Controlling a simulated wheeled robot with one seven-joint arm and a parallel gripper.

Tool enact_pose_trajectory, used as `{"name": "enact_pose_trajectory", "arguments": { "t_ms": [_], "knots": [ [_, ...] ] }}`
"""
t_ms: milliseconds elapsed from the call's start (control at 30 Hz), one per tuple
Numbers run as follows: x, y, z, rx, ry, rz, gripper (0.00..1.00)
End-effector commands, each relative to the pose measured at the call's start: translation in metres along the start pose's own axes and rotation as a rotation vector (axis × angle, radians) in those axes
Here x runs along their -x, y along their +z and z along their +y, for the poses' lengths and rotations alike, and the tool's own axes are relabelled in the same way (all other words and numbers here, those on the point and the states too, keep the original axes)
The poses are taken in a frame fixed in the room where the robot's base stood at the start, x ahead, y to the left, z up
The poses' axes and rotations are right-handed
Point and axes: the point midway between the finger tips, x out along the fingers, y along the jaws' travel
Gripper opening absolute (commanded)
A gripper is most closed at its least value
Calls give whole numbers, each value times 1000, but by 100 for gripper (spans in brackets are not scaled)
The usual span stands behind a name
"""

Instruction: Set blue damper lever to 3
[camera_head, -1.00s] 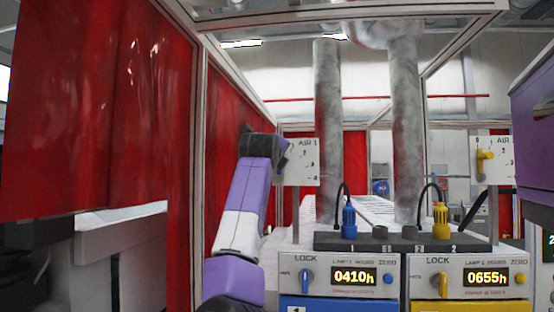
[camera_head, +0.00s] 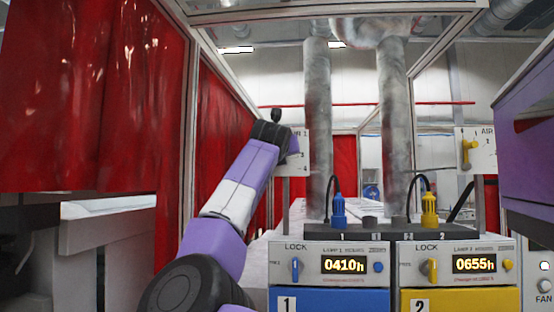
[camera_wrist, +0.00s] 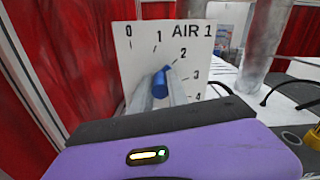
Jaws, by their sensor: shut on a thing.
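The white AIR 1 plate (camera_wrist: 140,50), with a scale from 0 to 4, faces me in the wrist view. Its blue damper lever (camera_wrist: 160,84) stands between the fingers of my gripper (camera_wrist: 158,92), which is shut on it. The lever's far end appears to point near the 2 mark; the exact reading is hard to tell at this angle. In the head view the AIR 1 plate (camera_head: 304,160) is partly covered by my arm, and the blue lever and fingertips are hidden there.
The AIR 2 plate with a yellow lever (camera_head: 470,152) is at the right. Lamp units with a blue panel (camera_head: 330,302) and a yellow panel (camera_head: 460,302) stand below, with plugged cables above. Red curtains (camera_head: 90,100) hang at the left. Metal ducts (camera_head: 317,120) rise behind.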

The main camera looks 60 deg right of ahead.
Motion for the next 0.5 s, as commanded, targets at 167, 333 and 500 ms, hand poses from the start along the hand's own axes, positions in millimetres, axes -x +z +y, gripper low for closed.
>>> {"name": "enact_pose_trajectory", "arguments": {
  "t_ms": [167,333,500],
  "knots": [
    [0,-12,-3,-148,2,1,0],
    [0,-17,-6,-261,2,1,0],
    [0,-21,-8,-339,1,1,0]
  ]
}}
